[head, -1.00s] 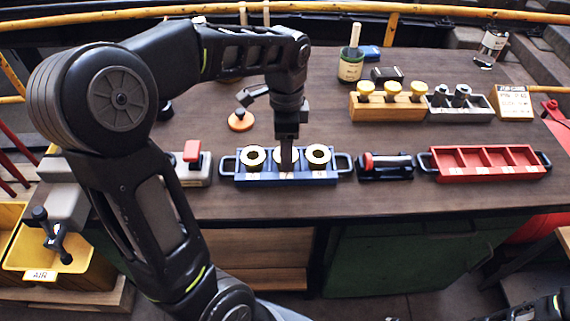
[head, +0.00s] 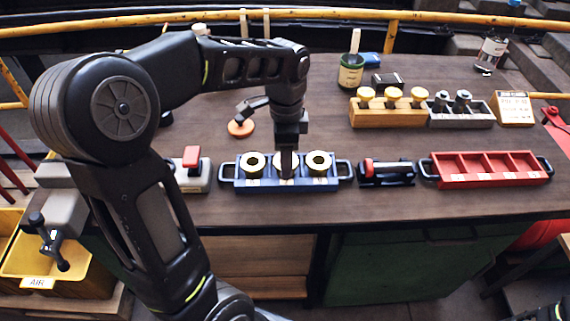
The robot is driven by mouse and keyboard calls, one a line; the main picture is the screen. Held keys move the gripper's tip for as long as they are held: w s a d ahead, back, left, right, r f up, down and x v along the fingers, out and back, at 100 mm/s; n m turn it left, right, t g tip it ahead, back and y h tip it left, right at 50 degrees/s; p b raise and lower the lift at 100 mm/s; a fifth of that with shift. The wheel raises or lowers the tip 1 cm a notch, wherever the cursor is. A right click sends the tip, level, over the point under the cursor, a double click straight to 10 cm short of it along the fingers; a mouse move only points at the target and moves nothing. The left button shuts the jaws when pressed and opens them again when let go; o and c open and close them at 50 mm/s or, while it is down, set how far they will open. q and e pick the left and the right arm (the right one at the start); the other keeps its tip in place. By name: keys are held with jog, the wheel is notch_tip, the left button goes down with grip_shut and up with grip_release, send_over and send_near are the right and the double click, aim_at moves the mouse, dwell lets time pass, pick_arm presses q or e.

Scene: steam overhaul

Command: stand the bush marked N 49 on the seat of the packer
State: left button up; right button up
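A blue tray (head: 328,186) with a handle at each end holds three brass bushes in a row: a left bush (head: 246,164), a middle bush (head: 275,158) and a right bush (head: 319,157). Pale labels on the tray front are too small to read, so I cannot tell which bush is N 49. My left gripper (head: 287,170) points down at the middle bush and hides much of it. I cannot tell whether its fingers are open or closed on the bush. My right gripper is out of view. I cannot tell for certain which fixture is the packer.
A grey block with a red top (head: 192,157) stands left of the tray. A black fixture with a red part (head: 388,172) stands close at its right, then a red compartment tray (head: 455,182). A wooden rack (head: 388,117) and a green pot (head: 351,76) stand behind.

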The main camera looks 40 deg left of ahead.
pick_arm(q)
grip_shut()
jog(key=shift+r+p, duration=1.7)
jog(key=shift+r, duration=0.35)
